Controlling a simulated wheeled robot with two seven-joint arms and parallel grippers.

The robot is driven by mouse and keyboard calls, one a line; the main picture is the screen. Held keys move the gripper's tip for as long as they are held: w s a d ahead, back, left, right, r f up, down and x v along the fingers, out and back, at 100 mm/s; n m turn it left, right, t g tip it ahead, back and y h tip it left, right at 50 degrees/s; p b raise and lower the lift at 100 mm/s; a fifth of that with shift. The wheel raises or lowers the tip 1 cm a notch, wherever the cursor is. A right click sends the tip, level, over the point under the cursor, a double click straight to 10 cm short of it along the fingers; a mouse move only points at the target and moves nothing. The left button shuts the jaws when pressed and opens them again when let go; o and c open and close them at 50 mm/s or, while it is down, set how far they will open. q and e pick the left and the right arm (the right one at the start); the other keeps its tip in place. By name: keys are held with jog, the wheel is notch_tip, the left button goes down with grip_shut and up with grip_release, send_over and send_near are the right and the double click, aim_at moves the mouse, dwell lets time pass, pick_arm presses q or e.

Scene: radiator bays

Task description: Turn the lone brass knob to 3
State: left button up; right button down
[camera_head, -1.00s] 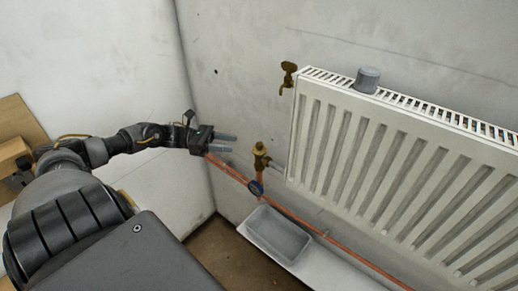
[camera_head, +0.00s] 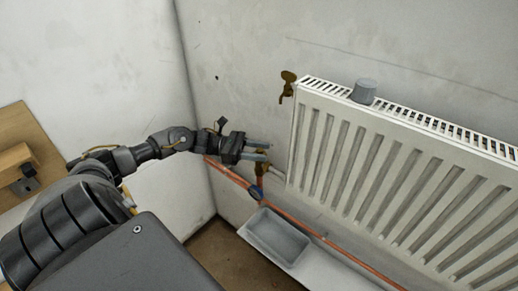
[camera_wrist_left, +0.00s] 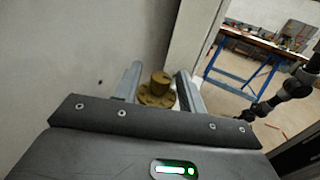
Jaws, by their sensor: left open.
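The brass knob (camera_head: 261,168) sits on the valve at the pipe, left of the radiator's lower corner. My left gripper (camera_head: 266,152) is open in front of it and hides its top in the head view. In the left wrist view the knob (camera_wrist_left: 159,82), with a round notched base, shows between the two open fingers (camera_wrist_left: 158,84). I see no finger closed on it, and I cannot tell whether either finger touches it. No number marks can be read. A dark arm of mine (camera_wrist_left: 290,90) shows at the right of the wrist view; its jaws are too small to read.
A white radiator (camera_head: 380,165) stands close right of the gripper. A brass tap-like fitting (camera_head: 288,82) and a grey cap (camera_head: 364,91) are higher up. A blue workbench (camera_wrist_left: 245,60) stands far off.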

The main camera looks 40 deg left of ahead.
pick_arm(q)
jog(key=shift+d, duration=0.2)
pick_arm(e)
jog(key=shift+s, duration=0.35)
